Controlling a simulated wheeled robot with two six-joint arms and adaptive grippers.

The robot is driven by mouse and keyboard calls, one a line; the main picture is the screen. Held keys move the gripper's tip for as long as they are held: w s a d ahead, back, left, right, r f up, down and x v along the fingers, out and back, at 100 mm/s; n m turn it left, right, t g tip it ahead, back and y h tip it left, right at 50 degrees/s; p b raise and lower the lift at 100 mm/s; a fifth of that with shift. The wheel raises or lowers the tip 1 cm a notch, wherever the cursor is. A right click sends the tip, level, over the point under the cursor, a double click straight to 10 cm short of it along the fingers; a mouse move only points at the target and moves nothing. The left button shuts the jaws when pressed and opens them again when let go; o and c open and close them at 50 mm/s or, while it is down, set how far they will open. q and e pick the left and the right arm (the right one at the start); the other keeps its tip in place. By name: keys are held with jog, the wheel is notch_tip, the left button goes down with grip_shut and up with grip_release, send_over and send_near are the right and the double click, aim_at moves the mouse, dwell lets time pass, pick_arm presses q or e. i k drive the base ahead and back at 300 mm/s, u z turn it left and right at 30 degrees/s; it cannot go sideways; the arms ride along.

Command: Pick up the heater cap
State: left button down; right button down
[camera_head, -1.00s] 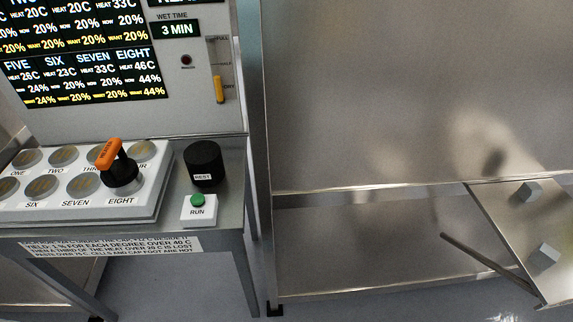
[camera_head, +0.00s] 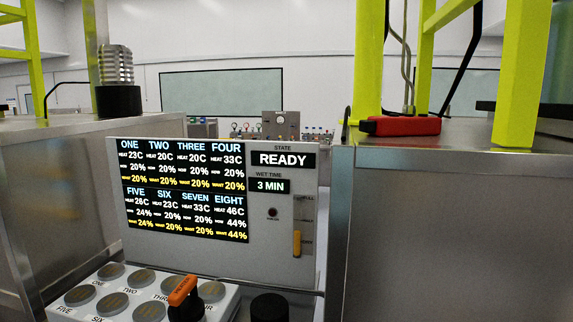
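The heater cap (camera_head: 186,308) is a black round knob with an orange handle on top. It stands on the white block of round numbered cells (camera_head: 103,299) at the bottom of the head view. It is over the near row at the right, where the earlier frame shows the label EIGHT; that label is now out of the picture. The lower part of the cap is cut off by the frame edge. Neither of my grippers is in view.
A display panel (camera_head: 186,203) stands behind the cells and reads READY, with cell eight at 46C. A black round rest (camera_head: 269,307) is right of the cap. Steel cabinets (camera_head: 450,235) flank the panel; a red tool (camera_head: 401,126) lies on the right one.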

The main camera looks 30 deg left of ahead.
aim_at(184, 307)
jog(key=u, duration=1.35)
